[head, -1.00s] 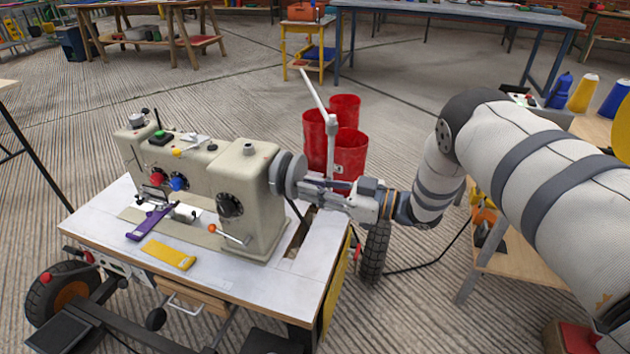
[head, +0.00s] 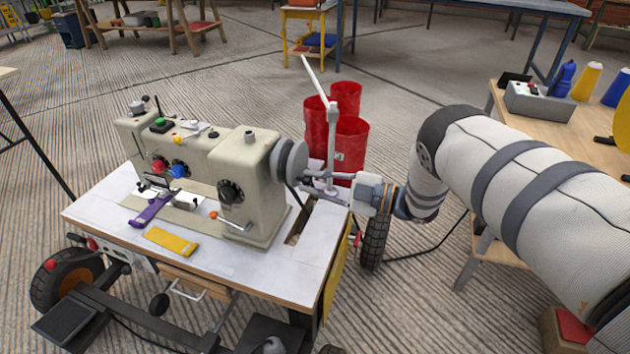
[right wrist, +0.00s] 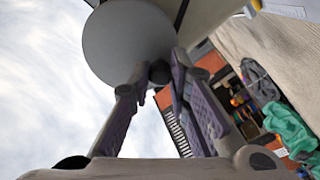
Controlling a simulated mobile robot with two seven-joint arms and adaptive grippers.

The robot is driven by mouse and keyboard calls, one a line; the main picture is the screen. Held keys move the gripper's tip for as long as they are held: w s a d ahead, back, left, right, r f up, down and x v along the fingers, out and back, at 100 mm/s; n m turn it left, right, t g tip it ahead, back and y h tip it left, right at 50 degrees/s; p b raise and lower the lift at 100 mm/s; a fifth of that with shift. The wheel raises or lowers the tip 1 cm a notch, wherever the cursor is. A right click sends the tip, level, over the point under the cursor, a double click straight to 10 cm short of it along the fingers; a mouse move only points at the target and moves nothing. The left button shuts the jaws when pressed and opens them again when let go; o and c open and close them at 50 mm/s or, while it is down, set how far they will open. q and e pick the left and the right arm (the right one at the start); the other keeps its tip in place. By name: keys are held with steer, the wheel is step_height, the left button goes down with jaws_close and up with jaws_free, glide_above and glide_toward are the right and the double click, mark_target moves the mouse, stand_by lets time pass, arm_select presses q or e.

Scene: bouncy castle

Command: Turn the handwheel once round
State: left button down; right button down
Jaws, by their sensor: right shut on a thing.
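The handwheel (head: 289,161) is a grey disc on the right end of a cream sewing machine (head: 247,170). My right gripper (head: 304,180) is beside the wheel's outer face, at its lower right. In the right wrist view the wheel (right wrist: 122,42) is a plain round disc with a small dark knob (right wrist: 159,72) near its edge. The two purple-padded fingertips of my right gripper (right wrist: 158,76) are shut on that knob. In the head view the knob is hidden by the gripper. My left gripper is not in view.
A thread stand (head: 331,125) with a slanted white arm rises right behind my gripper. Red bins (head: 351,145) stand behind it. A purple piece (head: 151,209) and a yellow piece (head: 170,241) lie on the machine's table (head: 100,222). A wooden bench (head: 555,128) stands at the right.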

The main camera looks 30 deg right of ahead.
steer(key=shift+f, duration=0.15)
stand_by(0.4)
steer(key=c, duration=1.5)
jaws_free()
steer(key=v, duration=1.2)
